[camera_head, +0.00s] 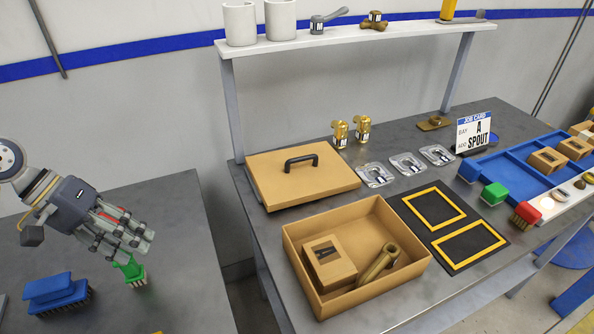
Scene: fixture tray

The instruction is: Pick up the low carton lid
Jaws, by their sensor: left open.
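The low carton lid (278,183) is a flat tan box lid with a black bar handle (301,161) on top. It lies flat on the grey workbench at the back left, behind an open carton (302,274). The carton holds a small tan box (329,262) and a brass-coloured spout part (377,264). My left gripper (121,248) is open at the left, over the side table and well apart from the lid. A green brush (134,271) shows just below its fingers; I cannot tell whether they touch. My right gripper is not in view.
A shelf (352,36) on posts stands above the back of the bench. Two brass valves (340,134), clear packs (408,164) and a black mat (449,228) with yellow frames surround the lid's right side. A blue brush (56,293) lies on the side table (183,222). A gap separates the tables.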

